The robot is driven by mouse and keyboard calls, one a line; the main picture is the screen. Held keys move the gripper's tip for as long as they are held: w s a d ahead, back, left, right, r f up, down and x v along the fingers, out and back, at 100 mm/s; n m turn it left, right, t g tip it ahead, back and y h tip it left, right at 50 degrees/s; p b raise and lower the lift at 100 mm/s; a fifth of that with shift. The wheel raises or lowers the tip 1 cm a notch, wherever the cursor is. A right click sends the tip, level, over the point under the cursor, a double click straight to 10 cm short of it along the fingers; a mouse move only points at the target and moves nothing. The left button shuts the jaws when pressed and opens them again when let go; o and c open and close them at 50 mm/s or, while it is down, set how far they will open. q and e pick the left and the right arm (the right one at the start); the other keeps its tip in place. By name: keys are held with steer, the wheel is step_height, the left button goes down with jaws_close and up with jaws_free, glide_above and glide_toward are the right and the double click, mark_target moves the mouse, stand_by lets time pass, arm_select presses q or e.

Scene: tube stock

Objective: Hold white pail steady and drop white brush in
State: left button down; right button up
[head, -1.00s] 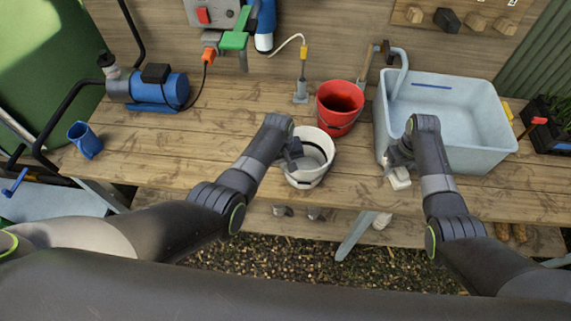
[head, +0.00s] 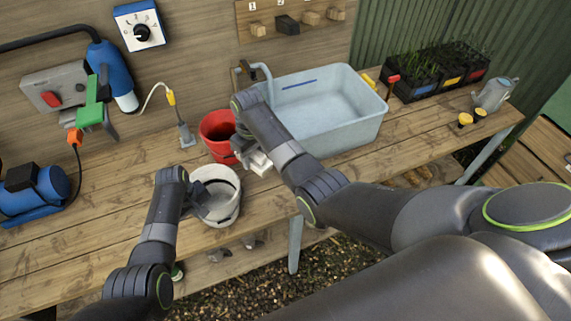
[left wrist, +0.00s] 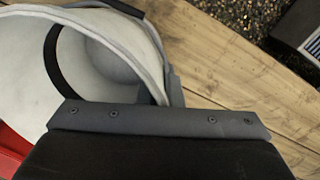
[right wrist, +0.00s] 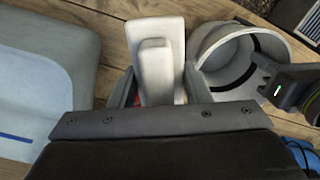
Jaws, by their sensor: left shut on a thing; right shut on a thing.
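The white pail (head: 222,180) stands upright on the wooden bench, with a dark band inside it. My left gripper (head: 196,198) is shut on the pail's rim at its left side; the pail's pale wall also shows in the left wrist view (left wrist: 110,45). The white brush (head: 256,160) is in my right gripper (head: 247,152), just up and to the right of the pail. In the right wrist view the brush (right wrist: 158,60) sits between the fingers, beside the pail (right wrist: 235,62) and not over its opening. The right fingertips are partly hidden by the brush.
A red bucket (head: 214,148) stands just behind the pail. A pale blue basin (head: 345,132) with a tap is to the right. A grey post with a cable (head: 186,136) stands at the back. The bench (head: 110,215) left of the pail is clear.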

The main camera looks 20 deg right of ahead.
arm_select(q)
steer(key=shift+a, duration=0.1)
arm_select(e)
steer(key=a+r+n, duration=0.2)
steer(key=a+r, duration=0.9)
steer(key=a, duration=0.3)
step_height(320, 180, down, 8)
steer(key=shift+r, duration=0.2)
steer(key=shift+s+d, duration=0.1)
arm_select(q)
steer(key=shift+s, duration=0.1)
arm_select(e)
steer(key=o, duration=1.1)
step_height(320, 180, up, 12)
arm_select(q)
steer(key=c, duration=1.5)
jaws_free()
steer(key=shift+c, duration=0.2)
